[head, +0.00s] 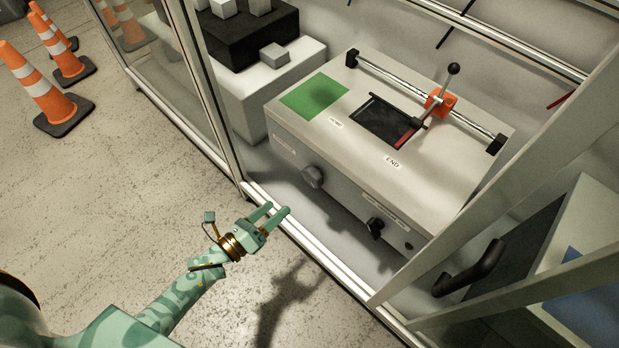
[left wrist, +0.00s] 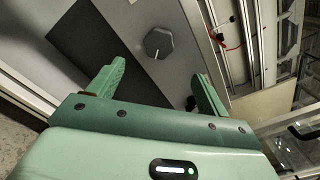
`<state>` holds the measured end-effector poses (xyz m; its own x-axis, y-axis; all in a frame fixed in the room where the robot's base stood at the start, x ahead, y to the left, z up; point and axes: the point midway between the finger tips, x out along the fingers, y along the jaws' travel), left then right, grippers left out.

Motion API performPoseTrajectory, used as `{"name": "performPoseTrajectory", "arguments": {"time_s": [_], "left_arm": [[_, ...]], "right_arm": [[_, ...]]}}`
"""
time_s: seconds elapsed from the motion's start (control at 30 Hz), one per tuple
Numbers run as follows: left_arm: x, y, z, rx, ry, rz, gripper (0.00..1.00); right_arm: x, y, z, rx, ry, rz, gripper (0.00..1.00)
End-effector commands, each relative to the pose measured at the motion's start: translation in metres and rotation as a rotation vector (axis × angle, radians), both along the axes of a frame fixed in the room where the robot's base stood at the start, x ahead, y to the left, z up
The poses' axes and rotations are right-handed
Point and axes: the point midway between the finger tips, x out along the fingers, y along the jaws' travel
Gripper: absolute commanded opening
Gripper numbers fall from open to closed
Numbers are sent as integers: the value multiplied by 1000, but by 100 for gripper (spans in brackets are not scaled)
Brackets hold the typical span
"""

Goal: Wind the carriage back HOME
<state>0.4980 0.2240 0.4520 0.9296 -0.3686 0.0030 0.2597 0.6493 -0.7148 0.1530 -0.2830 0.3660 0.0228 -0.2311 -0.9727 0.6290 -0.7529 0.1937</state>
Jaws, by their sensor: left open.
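The machine (head: 345,165) is a light box inside a framed enclosure. Its orange carriage (head: 440,102), with an upright black-knobbed lever (head: 453,70), sits on the rail toward the right, near the END label (head: 392,161). The green patch (head: 314,95) is at the left of the top, beside a small label (head: 335,123). A grey knob (head: 312,176) and a black knob (head: 375,226) are on the front face. My left gripper (head: 278,208) is open and empty at the enclosure's front sill, apart from the grey knob. In the left wrist view, the grey knob (left wrist: 158,43) shows beyond the open fingers.
The enclosure's front sill (head: 310,255) and posts (head: 210,90) frame the opening. A black handle (head: 470,270) is at the lower right. Dark and white blocks (head: 250,35) stand behind left. Orange cones (head: 40,85) stand on the floor at far left.

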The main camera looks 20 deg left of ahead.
Motion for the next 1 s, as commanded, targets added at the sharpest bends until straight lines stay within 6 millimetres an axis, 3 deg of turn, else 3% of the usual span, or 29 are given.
{"name": "performPoseTrajectory", "arguments": {"time_s": [0.17,0.3,0.5,0.93,1.0], "left_arm": [[44,-17,-4,-2,2,0,78],[75,-30,-5,-3,5,1,78],[107,-42,-4,-2,5,1,78],[119,-47,-1,-2,5,1,78],[119,-47,-1,-3,4,1,62]], "right_arm": [[27,-4,27,-40,-30,27,0],[39,6,31,-10,-75,20,0],[52,20,33,42,-131,4,0],[59,26,36,64,-159,-3,0],[59,26,36,64,-159,-3,0]]}}
